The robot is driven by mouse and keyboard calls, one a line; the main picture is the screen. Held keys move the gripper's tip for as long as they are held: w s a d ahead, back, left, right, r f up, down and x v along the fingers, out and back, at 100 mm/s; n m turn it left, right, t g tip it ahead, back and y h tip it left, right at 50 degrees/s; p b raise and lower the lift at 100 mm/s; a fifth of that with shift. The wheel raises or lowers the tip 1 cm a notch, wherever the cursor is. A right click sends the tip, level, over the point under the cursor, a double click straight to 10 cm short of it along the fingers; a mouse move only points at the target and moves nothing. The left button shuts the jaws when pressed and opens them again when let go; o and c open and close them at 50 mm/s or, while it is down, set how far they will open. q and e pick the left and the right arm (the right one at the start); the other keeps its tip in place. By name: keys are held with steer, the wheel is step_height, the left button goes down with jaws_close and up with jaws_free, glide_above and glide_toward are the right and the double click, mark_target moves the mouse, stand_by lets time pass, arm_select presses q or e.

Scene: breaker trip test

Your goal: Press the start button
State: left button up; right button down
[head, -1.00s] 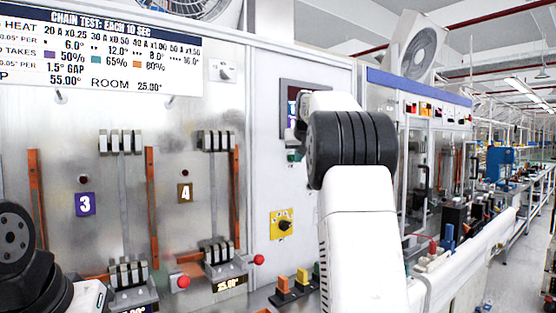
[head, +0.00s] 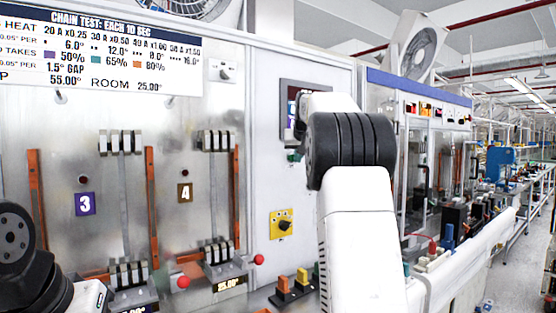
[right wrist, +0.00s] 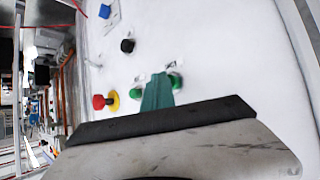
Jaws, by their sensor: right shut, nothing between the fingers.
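In the right wrist view, a green button (right wrist: 176,81) sits on the white panel, just right of my right gripper's fingertips (right wrist: 157,88). The teal fingers are shut, hold nothing and point at the panel close by the button. I cannot tell whether they touch it. No label on the button is legible. In the head view, my right arm's white and black links hide most of this panel area. A small green piece (head: 293,156) shows left of the arm, below a dark display. My left gripper is not in view; only part of my left arm shows at lower left.
The wrist view also shows a red and yellow emergency-stop button (right wrist: 104,101), a black knob (right wrist: 127,45) and a blue button (right wrist: 105,11). In the head view, a yellow switch plate (head: 282,224) and breaker bays 3 and 4 stand left of my arm.

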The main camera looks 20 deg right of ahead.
steer(key=shift+s+d, duration=0.2)
steer(key=shift+s, duration=0.45)
steer(key=shift+s+d, duration=0.3)
steer(key=shift+s, duration=0.5)
steer(key=shift+s+d, duration=0.25)
steer(key=shift+s, duration=0.55)
steer(key=shift+s+d, duration=0.3)
steer(key=shift+s, duration=0.5)
